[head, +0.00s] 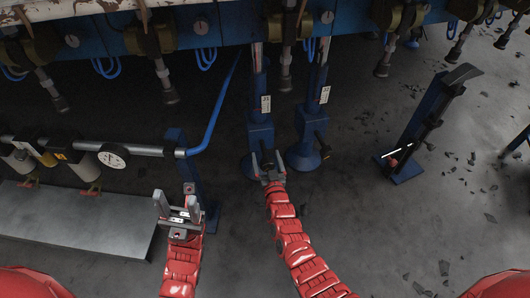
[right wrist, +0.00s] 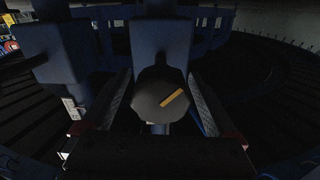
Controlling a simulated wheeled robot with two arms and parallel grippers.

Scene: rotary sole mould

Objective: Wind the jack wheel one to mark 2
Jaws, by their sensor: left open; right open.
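Two blue jacks stand side by side on the floor in the head view, a left jack (head: 260,132) and a right jack (head: 306,152). My right gripper (head: 267,160) is open at the front of the left jack. In the right wrist view a dark round jack wheel (right wrist: 158,98) with a yellow bar mark lies between the open fingers of my right gripper (right wrist: 160,108); the bar slants up to the right. I see no scale marks. My left gripper (head: 178,206) is open and empty, left of the jacks.
A blue machine beam (head: 230,28) with hanging fittings spans the top. A pipe with a round gauge (head: 112,155) and a grey metal bench (head: 70,215) are at left. A blue stand (head: 420,128) is at right. Dark scraps lie on the floor there.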

